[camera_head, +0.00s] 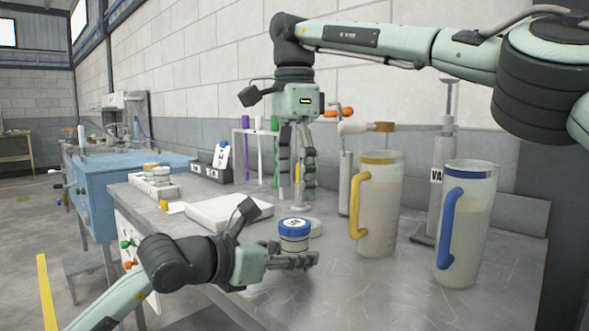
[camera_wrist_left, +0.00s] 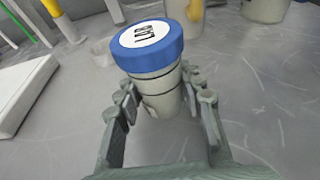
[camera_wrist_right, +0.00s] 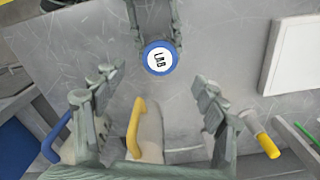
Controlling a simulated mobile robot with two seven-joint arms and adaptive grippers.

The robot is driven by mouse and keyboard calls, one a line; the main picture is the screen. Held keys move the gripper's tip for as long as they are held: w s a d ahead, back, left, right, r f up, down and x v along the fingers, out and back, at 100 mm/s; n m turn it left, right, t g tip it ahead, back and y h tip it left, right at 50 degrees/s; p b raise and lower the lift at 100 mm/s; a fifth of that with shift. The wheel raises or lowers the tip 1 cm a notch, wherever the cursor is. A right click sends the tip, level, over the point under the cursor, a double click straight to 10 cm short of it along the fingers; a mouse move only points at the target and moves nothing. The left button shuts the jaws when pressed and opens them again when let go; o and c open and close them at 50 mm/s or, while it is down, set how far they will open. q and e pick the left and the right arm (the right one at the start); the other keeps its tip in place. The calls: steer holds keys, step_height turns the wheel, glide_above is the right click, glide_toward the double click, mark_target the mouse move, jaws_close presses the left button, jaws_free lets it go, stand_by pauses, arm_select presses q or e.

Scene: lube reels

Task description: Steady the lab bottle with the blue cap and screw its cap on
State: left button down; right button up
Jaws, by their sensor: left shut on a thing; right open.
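The lab bottle (camera_head: 294,243) is a pale, short cylinder standing upright at the table's front. Its blue cap (camera_head: 294,227), with a white label disc, sits on top; how tightly it is screwed I cannot tell. My left gripper (camera_head: 296,261) is shut around the bottle's body, below the cap. The left wrist view shows the bottle (camera_wrist_left: 160,90) between both fingers, with the cap (camera_wrist_left: 147,45) clear of them. My right gripper (camera_head: 298,190) points down, open and empty, behind and above the bottle. In the right wrist view the cap (camera_wrist_right: 160,58) appears beyond the open fingertips (camera_wrist_right: 158,78).
A pitcher with a yellow handle (camera_head: 378,205) and one with a blue handle (camera_head: 466,225) stand to the right. A white flat tray (camera_head: 225,212) lies left of the bottle. A rack with coloured rods (camera_head: 257,155) stands behind. The front tabletop right of the bottle is clear.

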mark_target(295, 223)
steer(key=shift+f, duration=3)
steer(key=c, duration=1.2)
steer(key=m, duration=0.6)
steer(key=shift+m, duration=0.3)
steer(key=m, duration=0.4)
steer(key=shift+m, duration=0.4)
steer(key=m, duration=0.4)
steer(key=shift+m, duration=0.4)
steer(key=m, duration=0.6)
steer(key=shift+m, duration=0.3)
steer(key=o, duration=1.4)
steer(key=shift+c, duration=0.2)
